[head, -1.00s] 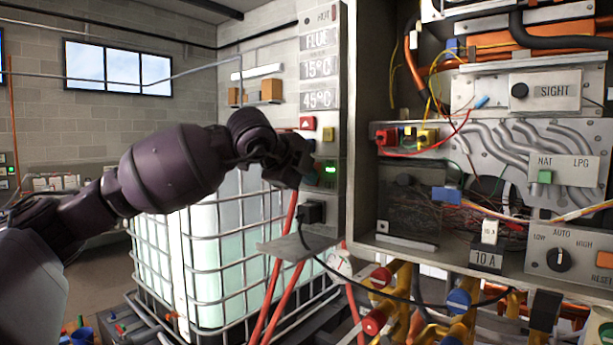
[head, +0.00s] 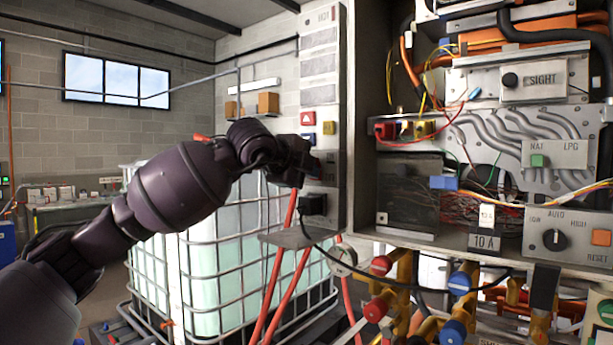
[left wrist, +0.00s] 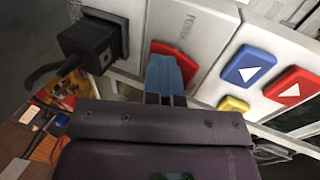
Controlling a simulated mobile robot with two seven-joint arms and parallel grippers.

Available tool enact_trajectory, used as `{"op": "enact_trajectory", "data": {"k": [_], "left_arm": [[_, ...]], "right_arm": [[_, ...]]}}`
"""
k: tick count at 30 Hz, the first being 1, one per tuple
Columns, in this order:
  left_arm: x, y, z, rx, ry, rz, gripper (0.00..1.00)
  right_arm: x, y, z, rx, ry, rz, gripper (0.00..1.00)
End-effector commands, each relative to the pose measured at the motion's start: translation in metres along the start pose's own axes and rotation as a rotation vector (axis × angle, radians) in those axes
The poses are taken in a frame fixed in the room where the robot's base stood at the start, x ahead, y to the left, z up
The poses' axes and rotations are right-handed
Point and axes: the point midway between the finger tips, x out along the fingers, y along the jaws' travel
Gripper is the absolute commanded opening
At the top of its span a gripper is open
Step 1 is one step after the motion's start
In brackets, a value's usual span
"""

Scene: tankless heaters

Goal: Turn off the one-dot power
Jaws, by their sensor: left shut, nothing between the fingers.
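The grey control panel (head: 330,190) stands left of the open cabinet in the head view. Its three displays (head: 318,65) are blank. My left gripper (head: 305,165) is at the lower part of this panel. In the left wrist view, the blue fingers of the left gripper (left wrist: 165,75) are shut and empty, over a red power switch (left wrist: 185,60). The fingertips cover part of the switch; contact is hard to tell. The gripper hides the switch in the head view. No dot mark is readable. My right gripper is not in view.
A red arrow button (head: 308,118) and a yellow button (head: 329,128) sit above the gripper. A blue arrow button (left wrist: 246,64) is beside the switch. A black plug (head: 313,204) juts out below. The open cabinet (head: 362,120) is at right, a caged tank (head: 215,265) behind.

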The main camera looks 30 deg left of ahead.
Motion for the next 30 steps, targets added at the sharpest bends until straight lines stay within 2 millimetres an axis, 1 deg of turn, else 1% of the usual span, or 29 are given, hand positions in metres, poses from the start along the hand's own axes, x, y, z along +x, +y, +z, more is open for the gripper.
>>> {"op": "enact_trajectory", "data": {"k": [2,7,17,30], "left_arm": [[0.001,0.001,0.001,-0.002,-0.002,0.003,0.0],[0.0,-0.002,0.001,-0.003,-0.002,0.001,0.0],[-0.007,-0.019,0.002,-0.003,-0.003,-0.01,0.0],[-0.007,-0.02,0.001,-0.002,-0.001,-0.01,0.0]], "right_arm": [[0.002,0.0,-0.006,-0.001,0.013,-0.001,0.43],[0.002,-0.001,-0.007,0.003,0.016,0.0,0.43],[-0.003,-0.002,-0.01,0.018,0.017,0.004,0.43],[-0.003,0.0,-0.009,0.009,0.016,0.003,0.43]]}}
